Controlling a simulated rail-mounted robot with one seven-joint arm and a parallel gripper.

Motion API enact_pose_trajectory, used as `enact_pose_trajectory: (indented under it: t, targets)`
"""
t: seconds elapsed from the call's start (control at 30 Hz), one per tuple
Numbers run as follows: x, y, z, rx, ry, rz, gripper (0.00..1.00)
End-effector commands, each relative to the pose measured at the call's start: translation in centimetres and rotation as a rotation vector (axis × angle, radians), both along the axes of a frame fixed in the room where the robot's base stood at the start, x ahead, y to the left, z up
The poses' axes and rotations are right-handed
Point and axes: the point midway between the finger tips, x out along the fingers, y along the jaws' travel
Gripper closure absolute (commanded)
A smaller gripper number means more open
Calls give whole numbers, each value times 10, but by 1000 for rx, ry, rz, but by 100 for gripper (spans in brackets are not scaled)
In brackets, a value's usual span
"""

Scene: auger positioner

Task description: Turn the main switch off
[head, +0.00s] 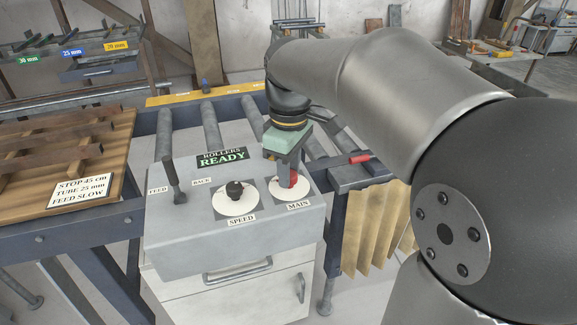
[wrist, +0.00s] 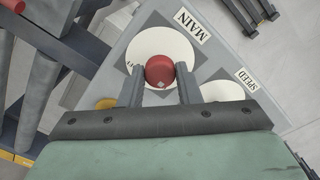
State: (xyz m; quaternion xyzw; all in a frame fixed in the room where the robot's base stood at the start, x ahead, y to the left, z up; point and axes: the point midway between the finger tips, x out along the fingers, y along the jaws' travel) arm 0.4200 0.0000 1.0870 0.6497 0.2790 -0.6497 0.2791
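The main switch is a red knob (head: 292,181) on a white round dial (head: 300,193) above the MAIN label, at the right of the grey control box. In the wrist view the red knob (wrist: 160,71) sits between the two fingers of my gripper (wrist: 160,80), which appear to touch it on both sides. The dial (wrist: 160,42) carries partly covered lettering by the left finger. In the head view my gripper (head: 288,170) reaches down onto the knob and partly hides it. The display (head: 222,158) reads ROLLERS READY in green.
A black SPEED knob (head: 234,190) on its own dial stands left of the main switch. A black FEED/BACK lever (head: 174,182) stands farther left. A red-handled part (head: 360,159) is to the right. Rollers (head: 210,125) lie behind the box.

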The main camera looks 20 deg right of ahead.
Motion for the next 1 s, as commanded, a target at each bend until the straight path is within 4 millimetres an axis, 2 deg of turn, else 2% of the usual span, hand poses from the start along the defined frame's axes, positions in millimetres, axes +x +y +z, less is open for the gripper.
enact_pose_trajectory:
  t: [0.27, 0.47, 1.0]
  targets:
    - [0, 0, 1, 0, 0, -19, 92]
    - [0, 0, 1, 0, 1, -101, 92]
    - [0, 0, 2, 0, 0, -575, 92]
